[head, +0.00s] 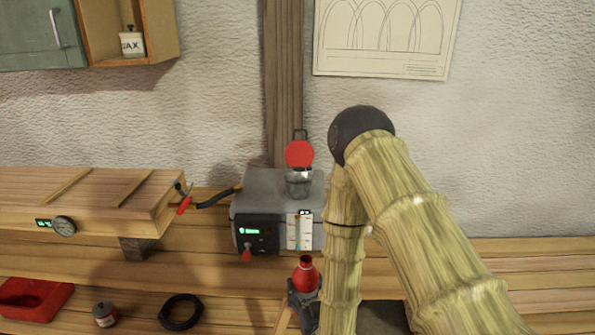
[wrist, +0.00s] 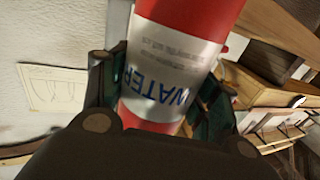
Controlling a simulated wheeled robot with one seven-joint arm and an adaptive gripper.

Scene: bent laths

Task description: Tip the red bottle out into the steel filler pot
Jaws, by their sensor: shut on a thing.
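The red bottle (head: 305,275) is in front of the grey steam box in the head view, its narrow neck pointing up and looking about upright. My gripper (head: 303,298) is shut around its lower part. In the wrist view the bottle (wrist: 190,15) fills the space between the fingers, and its white label reads WATER. The steel filler pot (head: 299,184) stands on top of the grey box, behind and above the bottle. A round red lid (head: 300,153) shows raised above the pot. The pot's inside is hidden.
The grey box (head: 260,207) has a green display and a dark hose to the long wooden chest (head: 80,200) at left. A red tray (head: 35,298), a small tin (head: 105,314) and a black ring (head: 180,312) lie at front left. My arm hides the bench right of the box.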

